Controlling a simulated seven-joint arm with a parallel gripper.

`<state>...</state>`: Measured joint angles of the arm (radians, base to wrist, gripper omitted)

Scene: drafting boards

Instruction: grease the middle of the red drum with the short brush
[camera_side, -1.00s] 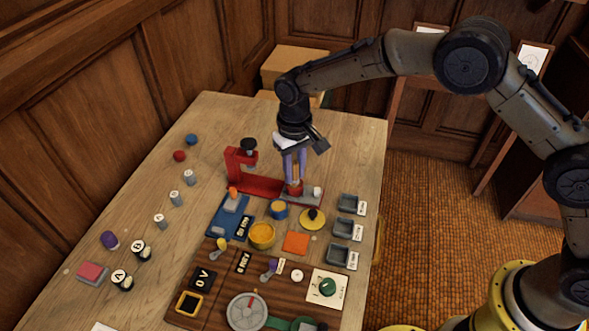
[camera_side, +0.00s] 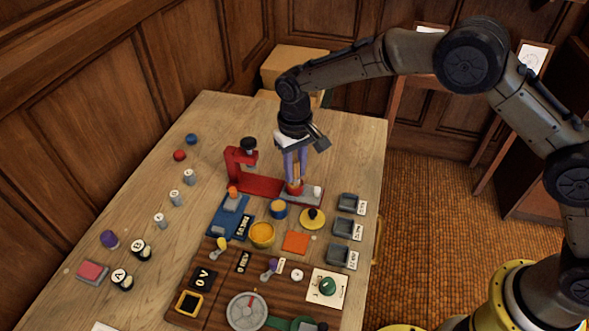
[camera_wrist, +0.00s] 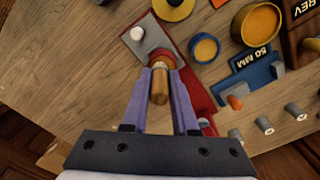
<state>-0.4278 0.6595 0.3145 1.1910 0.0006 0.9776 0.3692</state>
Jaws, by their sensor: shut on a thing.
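My gripper (camera_side: 295,177) points down over the far end of the board and has long purple fingers. In the wrist view its fingers are shut on a short wooden handle (camera_wrist: 160,88), which looks like the short brush. The lower end of the handle meets a small round red thing (camera_wrist: 161,57), which may be the red drum. In the side view this red round thing (camera_side: 294,190) sits on a grey plate just below the fingertips. The bristles are hidden, and I cannot tell whether the brush stands inside the red thing or touches its middle.
A red press-like frame (camera_side: 257,186) stands left of my gripper. A white peg (camera_side: 318,190) is close on the right. A blue pot (camera_side: 279,209), a yellow pot (camera_side: 262,235) and grey trays (camera_side: 347,204) stand nearer. The left tabletop holds several small cylinders, with free wood between.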

